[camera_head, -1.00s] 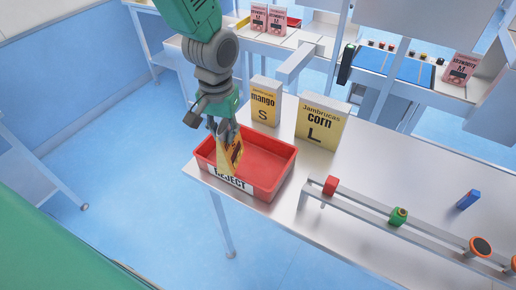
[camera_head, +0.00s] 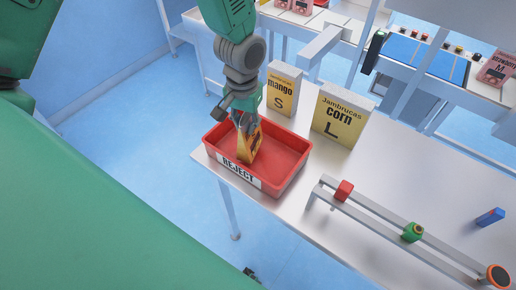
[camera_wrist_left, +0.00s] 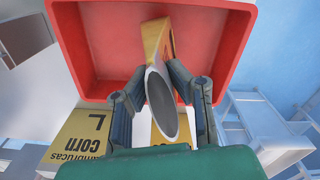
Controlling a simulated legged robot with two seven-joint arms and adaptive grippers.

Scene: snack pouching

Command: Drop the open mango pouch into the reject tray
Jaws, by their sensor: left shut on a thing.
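The red reject tray (camera_head: 285,140) sits at the table's near left corner, with a white REJECT label on its front. It also shows in the left wrist view (camera_wrist_left: 225,40). My left gripper (camera_head: 245,125) reaches down over the tray and is shut on the yellow pouch (camera_head: 249,146). The pouch hangs tilted within the tray's outline. In the left wrist view its open oval mouth (camera_wrist_left: 161,98) faces the camera between my fingers (camera_wrist_left: 165,80). I cannot tell whether the pouch touches the tray floor. My right gripper is not in view.
A mango S pouch (camera_head: 284,90) and a corn L pouch (camera_head: 341,117) stand upright behind the tray. A rail with red, green and orange pieces (camera_head: 411,232) runs along the right. A blue block (camera_head: 490,217) lies farther right.

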